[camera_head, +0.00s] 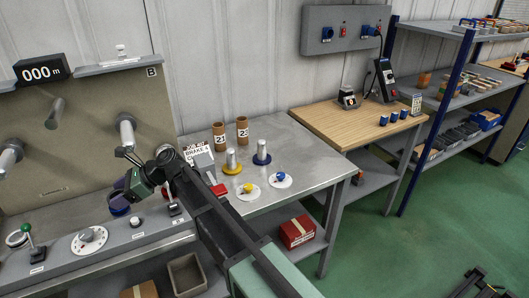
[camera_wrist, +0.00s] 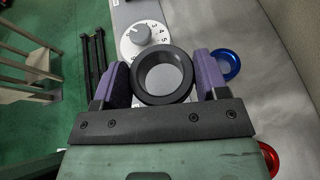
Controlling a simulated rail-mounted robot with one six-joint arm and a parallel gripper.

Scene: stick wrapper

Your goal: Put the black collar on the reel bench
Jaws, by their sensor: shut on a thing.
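The black collar (camera_wrist: 163,77) is a thick black ring, held between the purple fingers of my gripper (camera_wrist: 163,82) in the wrist view. A finger touches each side of it, and a grey surface shows through its hole. In the head view my gripper (camera_head: 119,203) is above the grey control console at the left; the collar is hard to make out there. A steel-topped bench (camera_head: 300,153), with tubes and spindles, stands to the right of the gripper. No label in view names the reel bench, so I cannot tell for sure which it is.
The console has a white dial (camera_head: 90,240) and a green-knobbed lever (camera_head: 28,230). A blue ring (camera_wrist: 226,65) lies beside my right finger. The steel bench carries brown tubes (camera_head: 219,136), a yellow-based spindle (camera_head: 232,166) and a blue-based spindle (camera_head: 262,155). Its right part is clear.

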